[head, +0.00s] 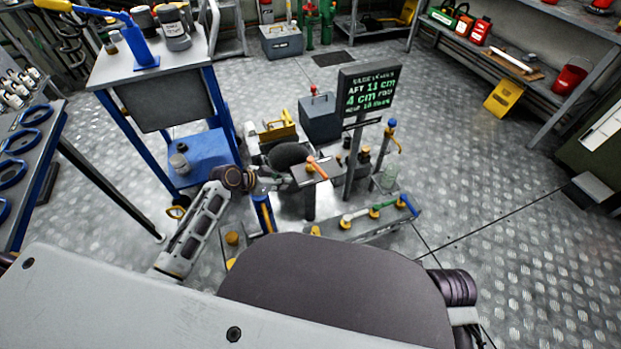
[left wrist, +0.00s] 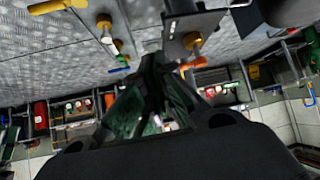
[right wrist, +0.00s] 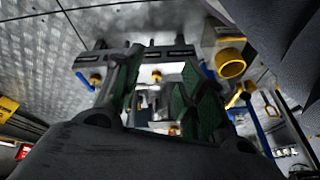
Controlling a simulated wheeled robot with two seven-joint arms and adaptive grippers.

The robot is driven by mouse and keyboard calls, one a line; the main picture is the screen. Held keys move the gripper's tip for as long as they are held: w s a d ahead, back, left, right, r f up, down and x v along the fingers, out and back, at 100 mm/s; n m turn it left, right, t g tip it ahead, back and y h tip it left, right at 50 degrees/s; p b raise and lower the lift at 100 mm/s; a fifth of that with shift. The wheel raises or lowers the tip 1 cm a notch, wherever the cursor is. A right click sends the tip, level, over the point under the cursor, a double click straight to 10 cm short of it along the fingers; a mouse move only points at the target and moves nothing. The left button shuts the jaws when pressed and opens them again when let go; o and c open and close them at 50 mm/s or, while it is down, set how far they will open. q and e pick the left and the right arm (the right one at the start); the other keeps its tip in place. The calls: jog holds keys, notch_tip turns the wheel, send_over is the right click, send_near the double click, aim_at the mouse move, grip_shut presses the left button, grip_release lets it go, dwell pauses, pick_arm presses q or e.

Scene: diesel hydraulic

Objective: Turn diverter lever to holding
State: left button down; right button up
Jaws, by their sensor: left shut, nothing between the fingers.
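An orange lever (head: 319,168) on a yellow hub stands on a small dark plate at the centre of the head view. It also shows in the left wrist view (left wrist: 194,64), just right of the fingertips. No label is readable, so I cannot confirm that it is the diverter lever. My left gripper (head: 283,180) is beside it on the left; in its wrist view (left wrist: 153,62) the fingers are together and empty, and contact with the lever is not visible. My right gripper (right wrist: 160,62) is open and empty, with green inner pads; it is hidden in the head view.
A low manifold (head: 375,226) with several coloured handles lies right of the lever stand. A post carries a green-text display (head: 369,90). A blue-legged cart (head: 155,98) stands left of my left arm. Open metal floor (head: 490,215) lies to the right.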

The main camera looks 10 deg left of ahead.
aim_at(318, 171)
pick_arm(q)
jog(key=shift+f, duration=0.1)
pick_arm(e)
jog(key=shift+f, duration=0.1)
pick_arm(q)
jog(key=w+d+f+b, duration=0.5)
jog(key=w+d, duration=0.3)
jog(key=shift+w+f, duration=0.15)
jog(key=shift+f, duration=0.2)
pick_arm(e)
notch_tip(318, 171, down, 11)
jog(key=w+a+t+y, duration=0.1)
jog(key=a+t, duration=0.1)
jog(key=a, duration=0.1)
jog(key=shift+m+y, duration=0.3)
jog(key=shift+m, duration=0.1)
jog(key=shift+d, duration=0.1)
pick_arm(q)
jog(key=shift+d+n+p, duration=0.2)
jog(key=shift+n+p, duration=0.1)
jog(key=shift+p, duration=0.25)
pick_arm(e)
jog(key=shift+w+d+r, duration=0.1)
jog(key=shift+d+r, duration=0.05)
jog(key=shift+r, duration=0.6)
jog(key=shift+w+d+r, duration=0.1)
jog(key=shift+r, duration=0.65)
jog(key=shift+r+g, duration=0.1)
jog(key=shift+g, duration=0.2)
